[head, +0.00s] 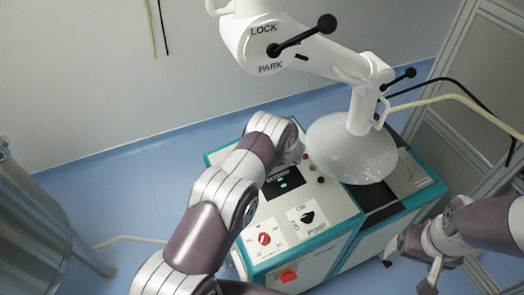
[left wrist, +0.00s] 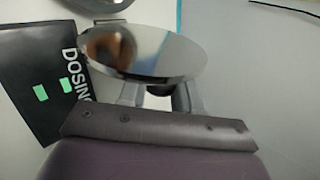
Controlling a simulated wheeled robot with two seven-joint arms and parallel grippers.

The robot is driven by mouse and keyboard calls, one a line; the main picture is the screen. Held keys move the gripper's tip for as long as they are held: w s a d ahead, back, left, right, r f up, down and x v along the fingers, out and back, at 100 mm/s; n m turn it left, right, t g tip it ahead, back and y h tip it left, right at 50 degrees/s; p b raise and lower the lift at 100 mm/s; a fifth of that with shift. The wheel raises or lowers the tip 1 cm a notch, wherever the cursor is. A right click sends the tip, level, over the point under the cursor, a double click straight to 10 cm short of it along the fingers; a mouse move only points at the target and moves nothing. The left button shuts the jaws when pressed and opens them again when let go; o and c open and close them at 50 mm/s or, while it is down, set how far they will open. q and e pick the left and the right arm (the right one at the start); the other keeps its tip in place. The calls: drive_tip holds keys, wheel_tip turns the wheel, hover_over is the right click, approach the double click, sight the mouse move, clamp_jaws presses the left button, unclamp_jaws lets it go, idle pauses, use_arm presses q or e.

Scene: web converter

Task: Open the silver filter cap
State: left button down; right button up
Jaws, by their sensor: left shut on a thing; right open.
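The silver filter cap (left wrist: 150,50) shows in the left wrist view as a shiny round disc with reflections on its face. My left gripper (left wrist: 160,95) is shut on the filter cap, with its two grey fingers meeting the disc's lower edge. In the head view my left arm hides the cap and the left fingertips, near the back of the machine top. My right gripper (head: 409,267) is open and empty at the lower right, beside the machine and away from the cap.
The white and teal machine (head: 325,210) carries a black dosing panel (head: 284,183) with green lights, a red knob (head: 264,239) and a black knob (head: 307,217). A white jointed arm (head: 330,60) rises from its back right. A steel cylinder (head: 45,225) stands at left.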

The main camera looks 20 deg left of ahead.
use_arm(q)
drive_tip(key=shift+w+d, duration=0.15)
drive_tip(key=shift+w, duration=0.05)
idle(0.4)
drive_tip(key=c, duration=0.8)
unclamp_jaws()
drive_tip(key=shift+s+d, duration=0.1)
drive_tip(key=shift+s+d+r+b, duration=0.15)
drive_tip(key=shift+d+r+b, duration=0.1)
drive_tip(key=shift+b, duration=0.1)
drive_tip(key=b+v, duration=0.3)
drive_tip(key=v, duration=0.8)
drive_tip(key=shift+d+r, duration=0.15)
drive_tip(key=shift+r, duration=0.2)
drive_tip(key=shift+f, duration=0.1)
